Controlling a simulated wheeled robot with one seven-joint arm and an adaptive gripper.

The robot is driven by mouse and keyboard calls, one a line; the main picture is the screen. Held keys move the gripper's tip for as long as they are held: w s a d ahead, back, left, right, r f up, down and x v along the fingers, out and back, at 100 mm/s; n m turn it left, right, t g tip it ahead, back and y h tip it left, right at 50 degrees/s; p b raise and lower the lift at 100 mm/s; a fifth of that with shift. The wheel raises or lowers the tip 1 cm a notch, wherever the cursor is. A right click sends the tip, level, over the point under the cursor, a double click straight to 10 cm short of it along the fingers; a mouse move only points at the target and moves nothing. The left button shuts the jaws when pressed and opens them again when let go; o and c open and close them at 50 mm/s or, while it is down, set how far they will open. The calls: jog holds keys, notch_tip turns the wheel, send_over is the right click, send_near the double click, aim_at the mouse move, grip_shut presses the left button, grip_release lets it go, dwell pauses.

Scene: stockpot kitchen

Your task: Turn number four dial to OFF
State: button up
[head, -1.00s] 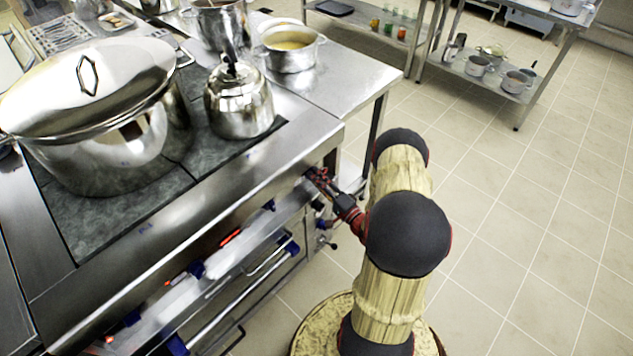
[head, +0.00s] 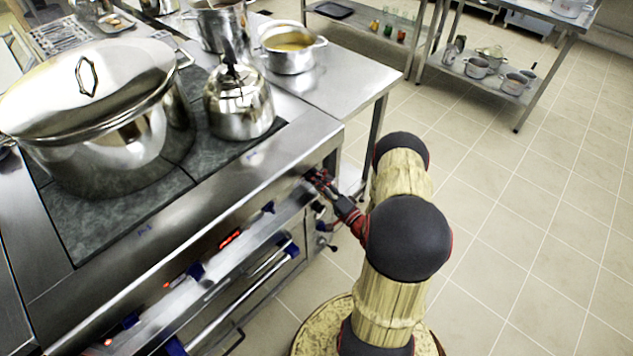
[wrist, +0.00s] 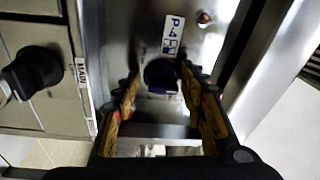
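The number four dial (wrist: 160,76) is a dark blue-black knob on the steel front panel, under a white tag (wrist: 172,38) that reads P-4. My gripper (wrist: 160,88) is at the dial, with one finger on each side of it in the wrist view. Narrow gaps seem to show between the fingertips and the dial, so the fingers look open around it. The dial's pointer direction is not clear. In the head view, my gripper (head: 317,178) is at the right end of the stove front (head: 190,235) and hides the dial.
A larger black knob (wrist: 35,70) beside a MAIN label (wrist: 82,74) is on the left in the wrist view. A small reddish light (wrist: 204,18) is above the dial. Other blue dials (head: 268,207) line the stove front. A stockpot (head: 100,150) and kettle (head: 238,105) stand on top.

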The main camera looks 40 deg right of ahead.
jog(key=shift+o, duration=0.6)
jog(key=shift+s, duration=0.1)
jog(key=s+f, duration=0.1)
jog(key=s, duration=1)
jog(key=shift+s+a, duration=0.15)
jog(key=shift+s, duration=0.2)
